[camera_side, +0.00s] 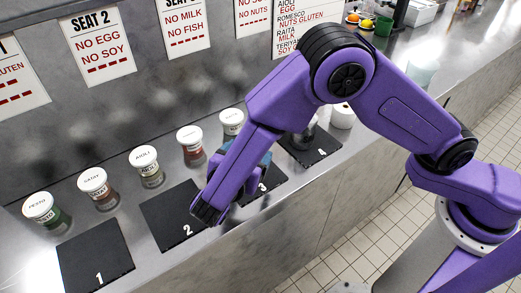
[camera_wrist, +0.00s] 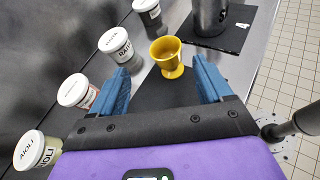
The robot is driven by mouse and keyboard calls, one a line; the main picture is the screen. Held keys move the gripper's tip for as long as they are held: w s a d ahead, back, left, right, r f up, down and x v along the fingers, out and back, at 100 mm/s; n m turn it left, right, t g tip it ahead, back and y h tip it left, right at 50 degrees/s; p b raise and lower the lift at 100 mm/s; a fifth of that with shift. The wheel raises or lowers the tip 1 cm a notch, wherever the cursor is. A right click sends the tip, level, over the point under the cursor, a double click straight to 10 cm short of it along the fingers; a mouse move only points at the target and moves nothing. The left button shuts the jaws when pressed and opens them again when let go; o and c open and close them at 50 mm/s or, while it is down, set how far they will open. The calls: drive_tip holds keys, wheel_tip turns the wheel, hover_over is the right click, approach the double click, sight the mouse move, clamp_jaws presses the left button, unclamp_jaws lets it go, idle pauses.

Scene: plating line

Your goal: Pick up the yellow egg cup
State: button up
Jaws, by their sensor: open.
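The yellow egg cup (camera_wrist: 167,55) stands upright on a black slate in the wrist view, ahead of my gripper (camera_wrist: 163,88) and roughly between the lines of its two blue fingers. The fingers are wide apart and empty. The cup does not touch them as far as I can see. In the side view my gripper (camera_side: 247,185) is low over slate 3 (camera_side: 264,184), and my arm hides the egg cup there.
Several sauce jars with white lids, such as the aioli jar (camera_side: 147,166), stand along the back wall. Slate 2 (camera_side: 165,214) and slate 1 (camera_side: 94,258) are bare. A grey metal vessel (camera_wrist: 209,16) stands on slate 4 (camera_wrist: 240,38), beyond the cup.

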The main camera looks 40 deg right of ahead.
drive_tip(key=x, duration=0.5)
drive_tip(key=shift+w+d+f, duration=0.1)
drive_tip(key=shift+d, duration=0.05)
drive_tip(key=shift+s+d+x, duration=0.1)
drive_tip(key=shift+s+x, duration=0.05)
drive_tip(key=shift+x, duration=1.15)
drive_tip(key=shift+s+d+x, duration=0.1)
drive_tip(key=shift+s+x, duration=0.1)
drive_tip(key=shift+x, duration=1.1)
drive_tip(key=shift+f, duration=0.1)
drive_tip(key=c, duration=1.1)
